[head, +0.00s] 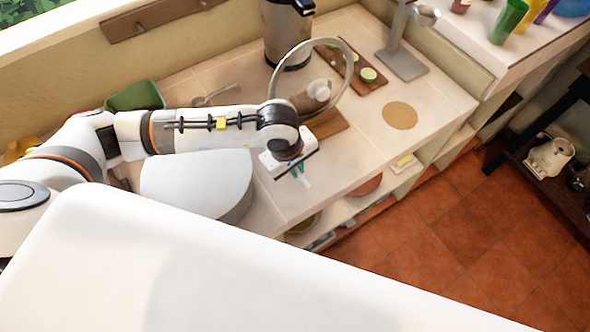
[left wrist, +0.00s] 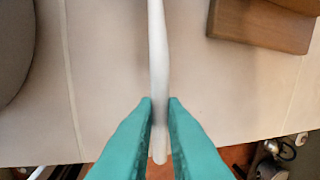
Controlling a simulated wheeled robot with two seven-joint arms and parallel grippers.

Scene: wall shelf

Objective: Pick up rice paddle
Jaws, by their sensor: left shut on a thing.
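The rice paddle (left wrist: 157,60) shows in the left wrist view as a long, thin white piece running down from the top edge. It passes between the teal fingers of my left gripper (left wrist: 160,103), which are shut on it. Its lower end sticks out a little past the fingertips, near the counter's edge. In the head view my left gripper (head: 300,173) points down over the front part of the counter. The paddle is mostly hidden there by the gripper and too small to make out clearly. My right gripper is not in view.
A wooden board (head: 328,124) lies close behind the gripper, under a clear round lid (head: 344,60). Bare counter lies to the right; shelves are below.

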